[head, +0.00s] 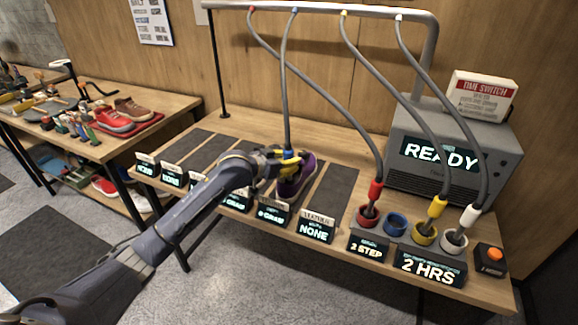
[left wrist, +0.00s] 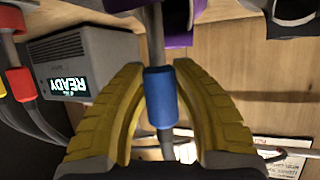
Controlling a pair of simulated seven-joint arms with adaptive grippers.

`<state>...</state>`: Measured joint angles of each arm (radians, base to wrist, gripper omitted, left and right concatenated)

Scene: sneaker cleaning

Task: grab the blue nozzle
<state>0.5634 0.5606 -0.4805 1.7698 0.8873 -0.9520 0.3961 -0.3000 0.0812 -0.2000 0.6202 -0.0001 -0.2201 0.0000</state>
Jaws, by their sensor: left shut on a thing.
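The blue nozzle (head: 288,154) hangs on a grey hose (head: 284,75) from the overhead rail. My left gripper (head: 284,163) is around it, just above and beside a purple sneaker (head: 298,178) on the table. In the left wrist view the blue nozzle (left wrist: 160,97) lies between the yellow fingers of my left gripper (left wrist: 161,95), which is shut on it. Part of the purple sneaker (left wrist: 180,40) shows at the top there. The blue holder cup (head: 396,224) is empty. My right gripper is in neither view.
Red (head: 375,192), yellow (head: 437,208) and white (head: 470,216) nozzles stand in cups at the right. A grey READY machine (head: 450,150) is behind them. Display signs (head: 316,229) line the table's front edge. A second table (head: 75,142) with shoes stands left.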

